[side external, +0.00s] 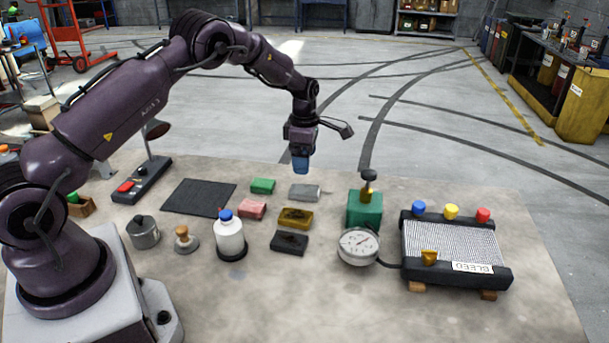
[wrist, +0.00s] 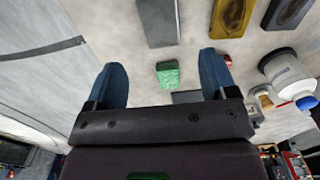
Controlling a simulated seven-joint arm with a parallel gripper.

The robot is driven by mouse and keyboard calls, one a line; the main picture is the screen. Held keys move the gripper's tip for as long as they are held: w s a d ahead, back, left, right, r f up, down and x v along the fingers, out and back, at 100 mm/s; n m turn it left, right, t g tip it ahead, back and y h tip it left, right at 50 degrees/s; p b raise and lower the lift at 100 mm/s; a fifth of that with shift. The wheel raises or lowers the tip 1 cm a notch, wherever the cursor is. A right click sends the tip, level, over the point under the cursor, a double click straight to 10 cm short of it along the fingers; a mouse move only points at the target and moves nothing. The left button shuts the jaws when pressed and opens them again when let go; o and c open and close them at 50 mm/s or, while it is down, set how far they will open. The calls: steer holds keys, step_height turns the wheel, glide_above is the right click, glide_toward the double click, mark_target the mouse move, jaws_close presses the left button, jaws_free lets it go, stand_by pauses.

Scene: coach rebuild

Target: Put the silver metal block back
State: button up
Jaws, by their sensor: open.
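The silver metal block (side external: 304,192) lies flat on the table, to the right of the green block (side external: 262,186) and behind the yellow block (side external: 295,218). It also shows in the wrist view as a grey block (wrist: 158,22) at the top edge, partly cut off. My gripper (side external: 300,166) hangs above the table near the silver block, pointing down, apart from it. In the wrist view its two blue fingers (wrist: 163,62) are spread with nothing held between them. The green block (wrist: 168,74) shows in the gap, lower down on the table.
A pink block (side external: 252,208), a dark block (side external: 289,243) and a white bottle (side external: 229,238) stand nearby. A black mat (side external: 199,197) lies left, bare. A green box (side external: 364,209) with a gauge (side external: 358,246) and a ribbed panel (side external: 452,250) stand right.

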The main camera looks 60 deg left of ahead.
steer(key=s+d+r+m+t, duration=0.1)
steer(key=s+d+r+m, duration=0.25)
steer(key=r, duration=0.45)
steer(key=s+d+r+m+t, duration=0.1)
steer(key=s+d+r+m, duration=0.2)
steer(key=r, duration=0.4)
steer(key=s+d+r+m+t, duration=0.1)
steer(key=s+d+r+m, duration=0.15)
steer(key=r+m, duration=0.4)
steer(key=s+d+r+m+t, duration=0.1)
steer(key=s+d+r+m, duration=0.1)
steer(key=s+m, duration=0.5)
steer(key=s+d+r+m+t, duration=0.1)
steer(key=s+d+m, duration=0.4)
steer(key=s, duration=1)
steer(key=shift+d+r+m+t, duration=0.15)
steer(key=shift+r+m+t, duration=0.15)
steer(key=shift+r+m, duration=0.5)
steer(key=shift+f, duration=0.2)
